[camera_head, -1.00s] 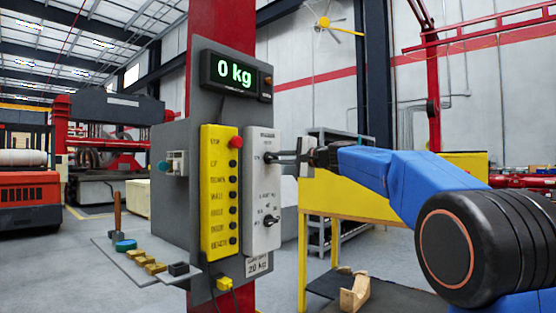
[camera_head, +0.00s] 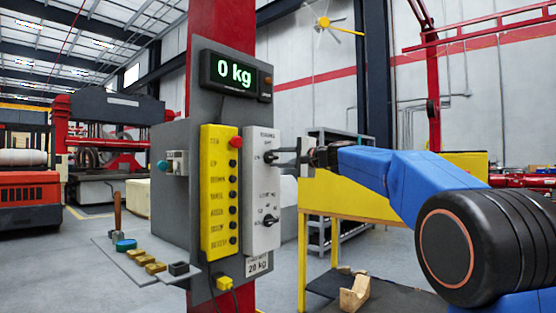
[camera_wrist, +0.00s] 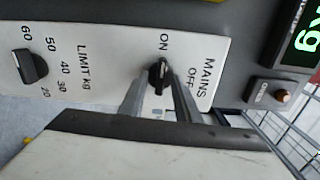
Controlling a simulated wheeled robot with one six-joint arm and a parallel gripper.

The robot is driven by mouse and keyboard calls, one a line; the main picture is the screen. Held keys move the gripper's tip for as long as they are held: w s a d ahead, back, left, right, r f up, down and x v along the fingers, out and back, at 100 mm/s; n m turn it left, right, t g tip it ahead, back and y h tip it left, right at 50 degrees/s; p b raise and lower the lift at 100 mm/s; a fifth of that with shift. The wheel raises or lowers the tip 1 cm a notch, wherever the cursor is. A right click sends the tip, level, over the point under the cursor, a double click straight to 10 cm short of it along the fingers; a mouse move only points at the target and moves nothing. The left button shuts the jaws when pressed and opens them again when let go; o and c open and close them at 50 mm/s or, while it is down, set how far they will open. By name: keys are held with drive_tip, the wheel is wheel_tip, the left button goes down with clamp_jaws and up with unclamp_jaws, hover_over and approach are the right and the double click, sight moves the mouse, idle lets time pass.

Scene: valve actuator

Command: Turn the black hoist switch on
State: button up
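The black switch (camera_wrist: 158,76) is a small knob on the white control panel (camera_wrist: 110,55), beside the words MAINS, ON and OFF. In the wrist view its grip lies roughly up and down the picture, in line with ON. In the head view the switch (camera_head: 269,157) is the upper knob of the white panel (camera_head: 262,200). My gripper (camera_wrist: 161,82) reaches it from the right in the head view, with a fingertip on each side. The fingers look closed against the knob and partly hide it there.
A second black knob (camera_wrist: 30,67), marked LIMIT kg, is on the same panel. A yellow button box (camera_head: 219,190) with a red button stands left of it. The display (camera_head: 235,74) above reads 0 kg.

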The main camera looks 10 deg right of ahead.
drive_tip(key=shift+s, duration=0.1)
drive_tip(key=v, duration=1.7)
drive_tip(key=shift+d, duration=0.1)
drive_tip(key=s+a+f+n+g+h, duration=0.25)
drive_tip(key=s+a+f, duration=0.25)
drive_tip(key=s+f, duration=0.65)
drive_tip(key=s+a+f+n+g+h, duration=0.25)
drive_tip(key=s+a+f+g, duration=0.2)
drive_tip(key=s+f, duration=0.65)
drive_tip(key=s+d+f+n+g+h, duration=0.1)
drive_tip(key=s+d+f+n+h, duration=0.1)
drive_tip(key=s+f, duration=0.4)
drive_tip(key=s+d+f+n+g+h, duration=0.1)
drive_tip(key=s+f, duration=0.5)
drive_tip(key=f, duration=0.6)
drive_tip(key=s+d+f+n+h, duration=0.2)
drive_tip(key=s+d+f+n, duration=0.1)
drive_tip(key=s+f, duration=0.4)
wheel_tip(320, 180, down, 3)
drive_tip(key=shift+f+g+h, duration=0.1)
drive_tip(key=shift+g+h, duration=0.2)
drive_tip(key=shift+g, duration=0.1)
